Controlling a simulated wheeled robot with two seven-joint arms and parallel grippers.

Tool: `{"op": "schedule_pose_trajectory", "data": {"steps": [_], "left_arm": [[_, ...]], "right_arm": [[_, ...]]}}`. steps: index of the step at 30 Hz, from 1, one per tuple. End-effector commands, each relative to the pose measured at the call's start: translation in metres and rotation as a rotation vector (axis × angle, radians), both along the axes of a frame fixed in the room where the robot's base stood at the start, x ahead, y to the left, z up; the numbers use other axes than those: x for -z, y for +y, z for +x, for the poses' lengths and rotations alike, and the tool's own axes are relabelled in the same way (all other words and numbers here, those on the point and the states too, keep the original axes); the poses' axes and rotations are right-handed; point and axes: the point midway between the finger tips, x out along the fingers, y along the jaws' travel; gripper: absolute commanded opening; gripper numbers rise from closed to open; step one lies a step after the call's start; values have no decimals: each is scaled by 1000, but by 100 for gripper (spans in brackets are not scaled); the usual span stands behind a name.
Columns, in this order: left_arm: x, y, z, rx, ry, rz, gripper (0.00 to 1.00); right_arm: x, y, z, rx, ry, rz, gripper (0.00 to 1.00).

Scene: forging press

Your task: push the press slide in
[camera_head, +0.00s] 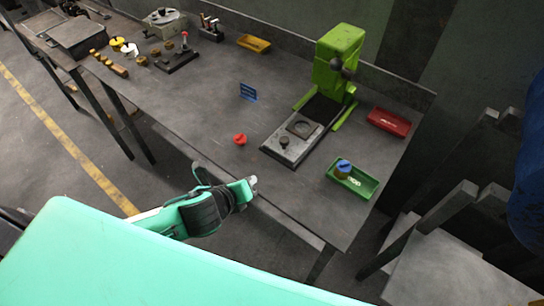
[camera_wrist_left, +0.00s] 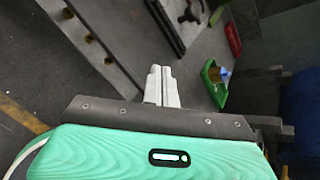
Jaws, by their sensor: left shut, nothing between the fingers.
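The green press (camera_head: 338,60) stands at the back right of the workbench. Its grey slide (camera_head: 278,151) sticks out of the press toward the front edge, with a dark round knob (camera_head: 284,142) near its front end and a ring-shaped recess behind the knob. My left gripper (camera_head: 254,181) is at the bench's front edge, in front of and to the left of the slide, apart from it. Its pale fingers (camera_wrist_left: 161,84) are together and empty in the left wrist view. Part of the slide seems to show at the top of that view, cut off. My right gripper is not in view.
A green tray (camera_head: 368,190) holding a blue-topped item (camera_head: 343,167) sits to the right. A red tray (camera_head: 402,126) is behind that. Fixtures crowd the bench's far left.

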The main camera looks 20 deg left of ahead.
Motion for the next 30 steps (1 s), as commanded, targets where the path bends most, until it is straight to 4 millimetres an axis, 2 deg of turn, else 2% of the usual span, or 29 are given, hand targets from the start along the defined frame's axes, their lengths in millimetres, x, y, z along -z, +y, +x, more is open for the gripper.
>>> {"op": "schedule_pose_trajectory", "data": {"steps": [3, 9, 17, 30], "left_arm": [[0, 8, 9, 230, -113, 261, 0], [3, 18, 14, 462, -223, 533, 0], [9, 17, 23, 514, -250, 593, 0], [46, -6, 86, 510, -247, 590, 0]], "right_arm": [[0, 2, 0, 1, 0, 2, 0], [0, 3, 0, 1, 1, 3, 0], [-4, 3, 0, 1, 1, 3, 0], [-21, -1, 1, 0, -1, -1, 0]]}}
